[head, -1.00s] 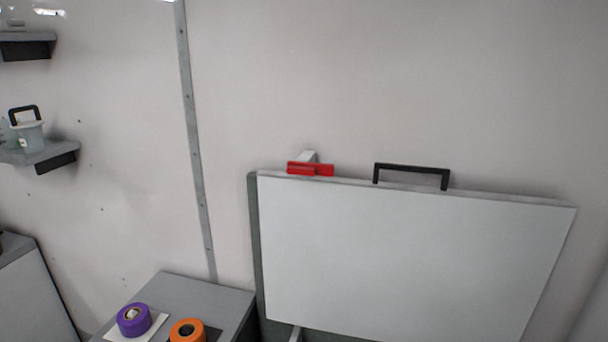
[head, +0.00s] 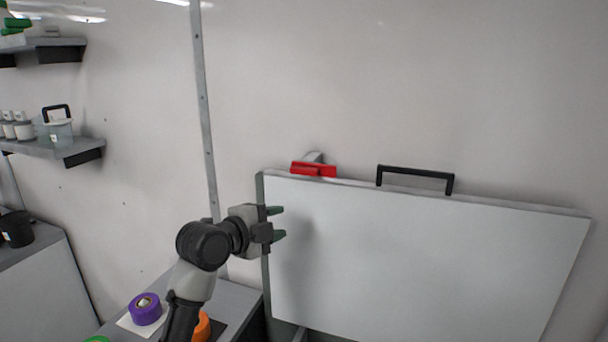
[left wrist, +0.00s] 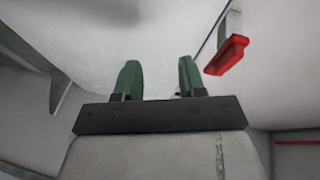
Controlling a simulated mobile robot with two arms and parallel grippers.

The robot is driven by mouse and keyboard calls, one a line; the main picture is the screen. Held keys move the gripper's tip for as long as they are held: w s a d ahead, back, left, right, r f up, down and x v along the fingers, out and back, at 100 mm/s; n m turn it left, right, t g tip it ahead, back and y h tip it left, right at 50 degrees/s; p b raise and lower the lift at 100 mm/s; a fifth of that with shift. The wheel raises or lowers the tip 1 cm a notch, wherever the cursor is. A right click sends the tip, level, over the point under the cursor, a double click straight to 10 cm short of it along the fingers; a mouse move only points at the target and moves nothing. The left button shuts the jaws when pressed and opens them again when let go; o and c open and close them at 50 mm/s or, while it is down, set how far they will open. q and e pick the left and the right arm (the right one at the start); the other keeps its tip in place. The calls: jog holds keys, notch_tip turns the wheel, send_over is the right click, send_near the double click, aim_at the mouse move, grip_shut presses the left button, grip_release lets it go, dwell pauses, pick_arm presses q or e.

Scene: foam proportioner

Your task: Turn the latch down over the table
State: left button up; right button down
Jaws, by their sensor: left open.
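The red latch (head: 313,169) sits at the top edge of the upright folded table (head: 430,255), near its left corner, on a grey mount against the wall. It lies roughly level across the edge. The latch also shows in the left wrist view (left wrist: 227,55), to the right of the fingers. My left gripper (head: 279,222) is open and empty, in front of the table's left edge, below and left of the latch and apart from it. Its green fingers (left wrist: 160,78) show apart in the left wrist view. My right gripper is not in view.
A black handle (head: 415,178) stands on the table's top edge, right of the latch. A grey counter at lower left holds a purple roll (head: 145,308) and an orange roll (head: 202,327). Wall shelves (head: 70,150) hold containers. The wall above the latch is clear.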

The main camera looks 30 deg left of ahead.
aim_at(301, 173)
pick_arm(q)
jog(key=s+r+m+t, duration=0.2)
jog(key=s+r+m, duration=0.15)
jog(key=r, duration=0.55)
jog(key=shift+h, duration=0.4)
jog(key=w+p, duration=0.1)
jog(key=w, duration=0.2)
jog(key=w+d+p, duration=0.1)
jog(key=w, duration=0.2)
jog(key=w+p, duration=0.2)
jog(key=w, duration=0.1)
jog(key=shift+w+d+r, duration=0.1)
jog(key=shift+w+d, duration=0.1)
jog(key=shift+d, duration=0.15)
jog(key=shift+w+d, duration=0.1)
jog(key=shift+w, duration=0.6)
jog(key=shift+c, duration=0.4)
jog(key=shift+f, duration=0.2)
grip_shut()
